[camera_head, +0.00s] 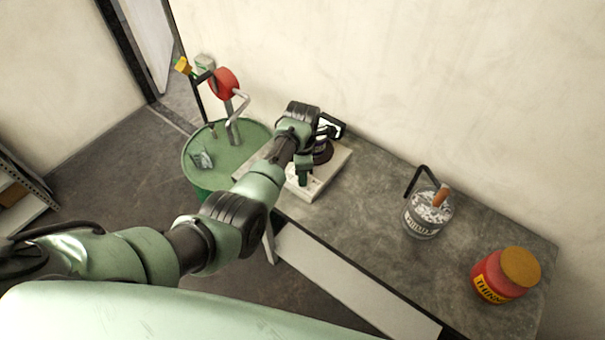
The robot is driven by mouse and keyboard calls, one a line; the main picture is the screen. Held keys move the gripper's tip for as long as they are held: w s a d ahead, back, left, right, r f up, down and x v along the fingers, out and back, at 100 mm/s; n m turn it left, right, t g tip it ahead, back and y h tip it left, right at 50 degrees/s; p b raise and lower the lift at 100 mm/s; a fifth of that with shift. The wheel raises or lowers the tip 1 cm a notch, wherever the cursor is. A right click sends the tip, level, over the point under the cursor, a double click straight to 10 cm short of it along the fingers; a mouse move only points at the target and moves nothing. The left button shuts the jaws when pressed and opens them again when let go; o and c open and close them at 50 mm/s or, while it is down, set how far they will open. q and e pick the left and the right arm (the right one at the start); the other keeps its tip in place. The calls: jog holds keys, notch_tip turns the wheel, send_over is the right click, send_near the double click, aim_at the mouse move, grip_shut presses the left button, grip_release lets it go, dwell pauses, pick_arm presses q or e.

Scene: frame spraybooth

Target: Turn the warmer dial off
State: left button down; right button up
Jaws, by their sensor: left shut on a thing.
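The warmer (338,172) is a pale, flat box at the left end of the grey bench, close to the wall. A dark round pot (323,152) with a black handle stands on it, partly hidden behind my left wrist. My left arm reaches across from the left. My left gripper (304,178) points down at the front of the warmer and is shut on the warmer dial, which the fingers hide. The dial's setting cannot be read. My right gripper is not in view.
A green drum (231,150) with a red-headed hand pump (224,84) stands left of the bench. The middle of the bench is bare.

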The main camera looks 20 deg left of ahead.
pick_arm(q)
jog(key=shift+w+r+n, duration=0.1)
jog(key=shift+r+n, duration=0.05)
jog(key=shift+n, duration=0.25)
jog(key=c, duration=1.3)
grip_release()
jog(key=shift+o, duration=0.6)
notch_tip(320, 180, up, 6)
jog(key=shift+r+b, duration=0.15)
jog(key=shift+b, duration=0.65)
jog(key=shift+a+r, duration=0.1)
jog(key=shift+r, duration=0.6)
